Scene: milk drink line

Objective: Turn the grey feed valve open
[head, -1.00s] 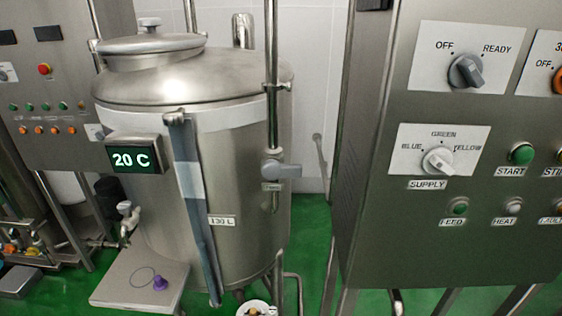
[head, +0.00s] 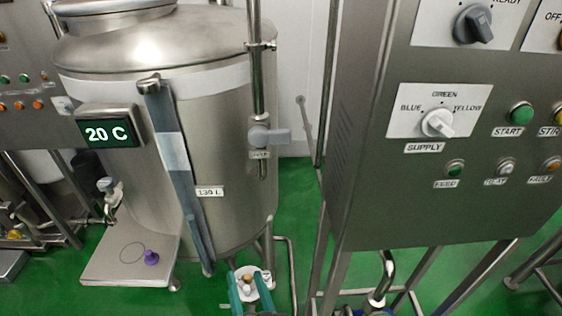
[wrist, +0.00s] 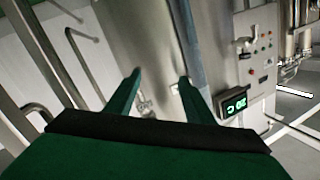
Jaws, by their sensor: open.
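The grey feed valve (head: 268,137) sits on the vertical steel pipe (head: 256,70) in front of the tank (head: 225,120). Its lever points right, across the pipe, and a small label is just below it. My gripper (head: 249,273) shows at the bottom of the head view, below the valve and apart from it. Its green fingers are spread, with nothing held between them. In the wrist view my gripper (wrist: 160,80) is also open, with the tank wall beyond it.
The control cabinet (head: 360,200) with knobs and buttons stands right of the pipe, leaving a gap of green floor. A shelf (head: 110,255) with a purple knob juts out at lower left. A temperature display (head: 108,132) reads 20 C. A grey-blue strip (head: 180,170) runs down the tank front.

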